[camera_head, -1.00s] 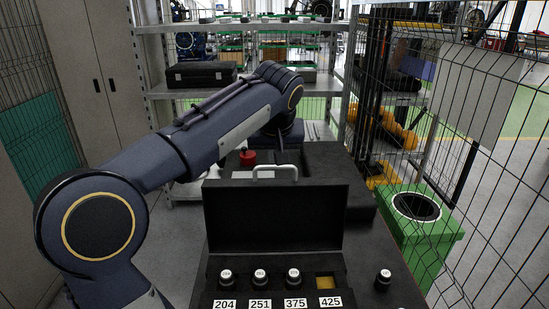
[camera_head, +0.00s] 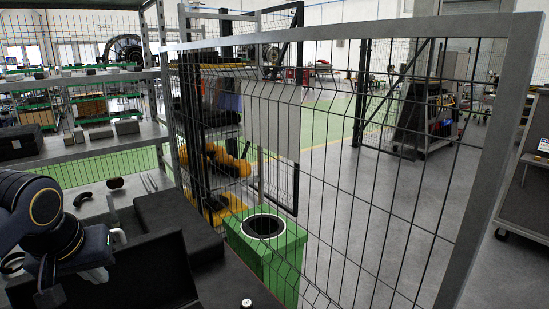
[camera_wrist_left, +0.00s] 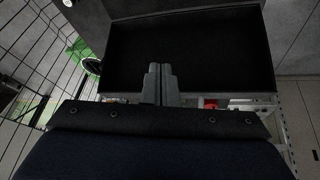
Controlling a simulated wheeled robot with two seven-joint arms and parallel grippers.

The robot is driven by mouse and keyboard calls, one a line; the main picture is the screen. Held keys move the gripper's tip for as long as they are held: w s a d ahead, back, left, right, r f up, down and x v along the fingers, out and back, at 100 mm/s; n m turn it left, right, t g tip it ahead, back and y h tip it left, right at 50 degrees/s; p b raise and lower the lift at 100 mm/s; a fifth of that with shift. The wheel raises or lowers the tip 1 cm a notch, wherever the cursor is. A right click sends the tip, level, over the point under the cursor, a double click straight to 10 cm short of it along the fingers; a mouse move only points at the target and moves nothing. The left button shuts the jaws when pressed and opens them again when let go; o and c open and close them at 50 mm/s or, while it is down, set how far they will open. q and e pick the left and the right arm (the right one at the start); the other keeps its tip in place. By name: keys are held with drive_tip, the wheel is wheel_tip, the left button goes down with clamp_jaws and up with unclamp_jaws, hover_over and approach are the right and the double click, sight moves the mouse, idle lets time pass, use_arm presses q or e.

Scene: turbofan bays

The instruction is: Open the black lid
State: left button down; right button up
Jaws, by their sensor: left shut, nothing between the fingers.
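The black lid (camera_head: 150,272) stands raised at the lower left of the head view. Its lower part and the case front are cut off by the frame edge. My left gripper (camera_head: 48,297) is low at the left edge, beside the lid; its tips are hard to make out there. In the left wrist view the two fingers of my left gripper (camera_wrist_left: 160,72) are together with nothing between them. They show against a dark, rimmed black surface (camera_wrist_left: 215,45); I cannot tell whether it is the lid. My right gripper is not in view.
A black box (camera_head: 180,220) lies behind the lid. A green bin (camera_head: 280,262) with a round opening stands to its right, by a wire mesh fence (camera_head: 390,200). A small bottle cap (camera_head: 246,303) shows at the bottom edge. Shelves (camera_head: 90,150) stand behind.

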use_arm(q)
drive_tip(key=c, duration=2)
unclamp_jaws()
drive_tip(key=s+d+f+m+h, duration=0.1)
drive_tip(key=s+d+f, duration=0.3)
drive_tip(key=f, duration=0.1)
drive_tip(key=s+d+f+m+h, duration=0.1)
drive_tip(key=s+d+f+h, duration=0.1)
drive_tip(key=s+f, duration=0.3)
drive_tip(key=s+d+f+h, duration=0.1)
drive_tip(key=s+d+f, duration=0.3)
drive_tip(key=d+f, duration=0.1)
drive_tip(key=shift+s+d+f+m+t+h, duration=0.3)
drive_tip(key=shift+d+f+m+t, duration=0.1)
drive_tip(key=shift+f, duration=0.1)
drive_tip(key=shift+o, duration=1)
drive_tip(key=shift+f, duration=0.15)
drive_tip(key=o, duration=0.3)
